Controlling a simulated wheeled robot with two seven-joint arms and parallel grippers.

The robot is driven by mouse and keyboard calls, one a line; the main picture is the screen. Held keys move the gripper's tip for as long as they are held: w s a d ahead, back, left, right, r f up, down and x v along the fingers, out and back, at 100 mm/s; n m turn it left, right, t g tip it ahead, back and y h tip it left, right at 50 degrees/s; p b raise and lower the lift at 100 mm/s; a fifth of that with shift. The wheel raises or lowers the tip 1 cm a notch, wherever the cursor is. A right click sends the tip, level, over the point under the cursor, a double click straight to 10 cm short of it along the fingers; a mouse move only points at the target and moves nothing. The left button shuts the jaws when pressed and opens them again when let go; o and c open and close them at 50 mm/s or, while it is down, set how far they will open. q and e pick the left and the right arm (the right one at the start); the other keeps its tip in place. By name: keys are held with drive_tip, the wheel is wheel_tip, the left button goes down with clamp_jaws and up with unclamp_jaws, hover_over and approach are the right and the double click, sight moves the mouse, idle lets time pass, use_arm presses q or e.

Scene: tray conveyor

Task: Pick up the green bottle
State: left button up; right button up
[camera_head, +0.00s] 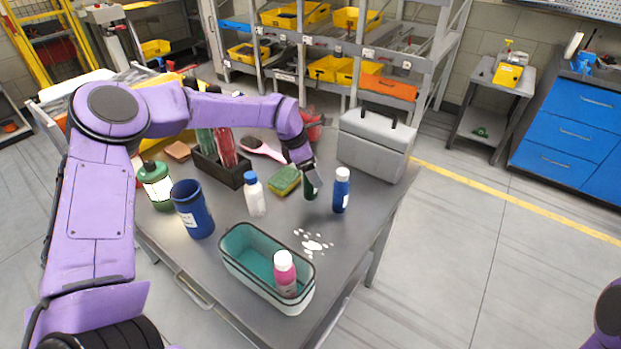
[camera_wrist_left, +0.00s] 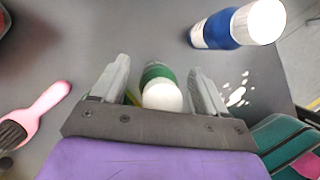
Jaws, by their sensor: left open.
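The green bottle (camera_head: 310,191) stands on the grey table, mostly hidden behind my left gripper in the head view. In the left wrist view the green bottle (camera_wrist_left: 160,88), with a white cap, is between the two fingers. My left gripper (camera_head: 313,180) is open, with one finger on either side of the bottle; gaps show between the fingers and the bottle. It also shows in the left wrist view (camera_wrist_left: 158,88). My right gripper is in neither view.
A blue bottle (camera_head: 341,192) stands close on the right. A sponge (camera_head: 284,181) and a white bottle with blue cap (camera_head: 254,196) are on the left. A teal-lined bin (camera_head: 235,262) holding a pink bottle (camera_head: 285,272) is in front. A grey case (camera_head: 372,145) stands behind.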

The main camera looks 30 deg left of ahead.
use_arm(q)
drive_tip(key=c, duration=1.1)
drive_tip(key=shift+r, duration=0.1)
drive_tip(key=shift+c, duration=0.2)
